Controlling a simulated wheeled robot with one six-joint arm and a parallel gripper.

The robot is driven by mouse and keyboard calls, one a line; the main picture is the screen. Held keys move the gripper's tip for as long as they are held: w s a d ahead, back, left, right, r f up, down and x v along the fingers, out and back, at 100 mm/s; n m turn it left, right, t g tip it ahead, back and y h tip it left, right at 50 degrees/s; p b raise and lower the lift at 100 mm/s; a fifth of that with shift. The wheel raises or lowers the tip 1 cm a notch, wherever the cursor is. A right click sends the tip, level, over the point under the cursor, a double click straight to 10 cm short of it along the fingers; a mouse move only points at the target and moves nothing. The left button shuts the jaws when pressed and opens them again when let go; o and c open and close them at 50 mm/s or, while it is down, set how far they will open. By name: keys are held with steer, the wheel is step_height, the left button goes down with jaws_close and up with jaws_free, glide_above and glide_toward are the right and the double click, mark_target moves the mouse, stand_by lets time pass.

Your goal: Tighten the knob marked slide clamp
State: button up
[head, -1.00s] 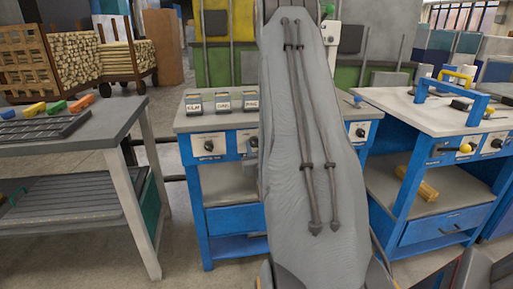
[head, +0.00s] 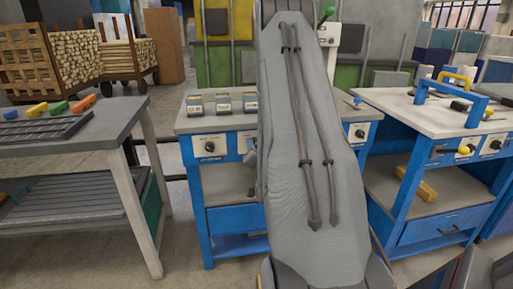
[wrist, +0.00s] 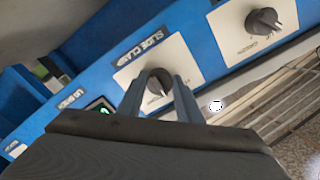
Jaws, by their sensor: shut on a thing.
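The knob marked slide clamp (wrist: 158,85) is dark and round with a pale pointer mark, on a white plate on a blue panel. Its dark label (wrist: 141,46) reads SLIDE CLAMP in the wrist view. My gripper (wrist: 157,90) has its two blue-grey fingers on either side of this knob and is shut on it. The finger ends hide part of the knob's sides. In the head view my grey arm covers the middle of the blue bench (head: 222,222), and my gripper's hold on the knob is hidden there.
A second knob (wrist: 263,21) sits on its own white plate nearby. In the head view a grey table (head: 75,130) stands left and another blue bench (head: 440,115) right, with floor between.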

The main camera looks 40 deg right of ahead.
steer(key=m, duration=0.4)
steer(key=shift+d+r+m+p, duration=0.1)
steer(key=shift+r+m+p, duration=0.05)
steer(key=shift+m+p, duration=0.55)
steer(key=shift+m, duration=1.5)
steer(key=o, duration=1)
steer(key=shift+s, duration=0.1)
steer(key=shift+o, duration=0.2)
steer(key=v, duration=0.7)
steer(key=shift+s+a, duration=0.25)
steer(key=shift+a, duration=0.1)
